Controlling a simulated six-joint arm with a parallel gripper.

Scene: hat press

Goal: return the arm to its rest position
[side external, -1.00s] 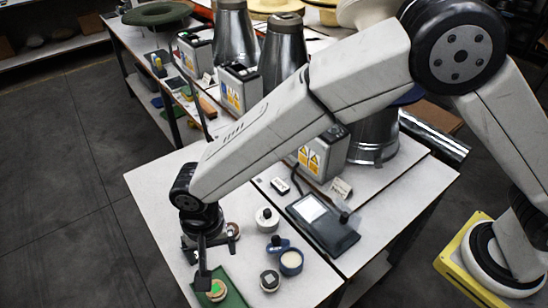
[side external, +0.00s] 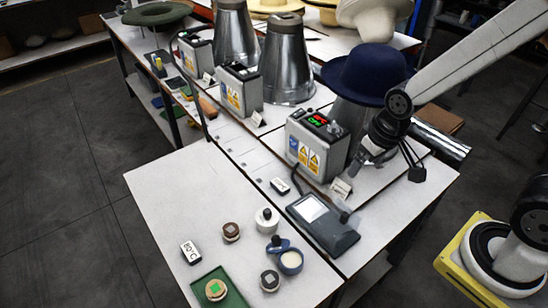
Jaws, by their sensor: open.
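My gripper (side external: 390,166) hangs at the right side of the white table, in front of the metal cone that carries a dark blue hat (side external: 365,73). Its jaws are open and I see nothing held between them. My arm reaches in from the upper right and is raised clear of the small items on the table. Part of the cone under the hat is hidden behind my wrist.
A control box (side external: 317,145) with lit red and green digits stands left of the cone. A dark scale-like device (side external: 323,224), a green tray (side external: 235,298) with a round piece (side external: 216,290), and several small round items sit at the front. The table's left part is clear.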

